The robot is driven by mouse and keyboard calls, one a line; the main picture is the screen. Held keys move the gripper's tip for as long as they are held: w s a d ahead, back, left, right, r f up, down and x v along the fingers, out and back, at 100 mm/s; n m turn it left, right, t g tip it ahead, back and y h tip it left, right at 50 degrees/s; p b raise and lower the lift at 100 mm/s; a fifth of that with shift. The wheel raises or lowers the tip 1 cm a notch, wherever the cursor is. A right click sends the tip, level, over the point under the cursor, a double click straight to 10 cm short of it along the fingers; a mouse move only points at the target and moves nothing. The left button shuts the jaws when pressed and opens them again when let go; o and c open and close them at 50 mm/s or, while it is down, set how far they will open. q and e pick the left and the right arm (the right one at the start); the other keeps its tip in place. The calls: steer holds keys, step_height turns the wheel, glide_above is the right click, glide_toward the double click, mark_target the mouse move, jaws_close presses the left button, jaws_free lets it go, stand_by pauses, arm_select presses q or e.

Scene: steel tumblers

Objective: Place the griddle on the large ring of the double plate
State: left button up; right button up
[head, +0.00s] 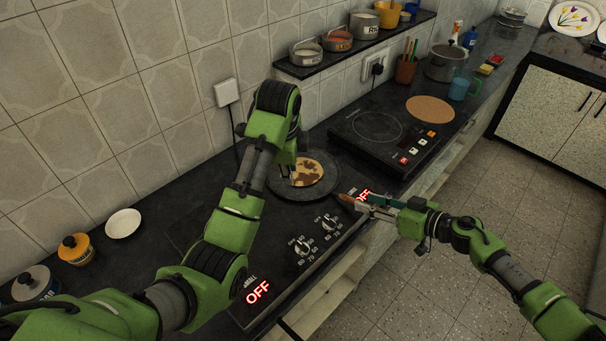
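The griddle (278,185) is a round dark pan at the far right end of the double plate (318,252), with a brown-patched flatbread (307,173) on it. Its brown handle (348,199) points right to the front edge. My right gripper (367,206) appears shut on the handle's end. My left gripper (289,169) is over the griddle's left side, and its fingers are mostly hidden by my own wrist. The rings are not visible: the griddle and my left arm cover that area. Whether the griddle touches the plate is unclear. Both displays read OFF.
A black induction hob (347,136) stands to the right, with a round brown board (430,110) beyond it. A steel pot (446,63) and a teal mug (460,88) stand farther back. A shelf (356,49) with tins hangs above.

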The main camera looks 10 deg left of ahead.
steer(key=v, duration=1)
steer(key=shift+d, duration=0.1)
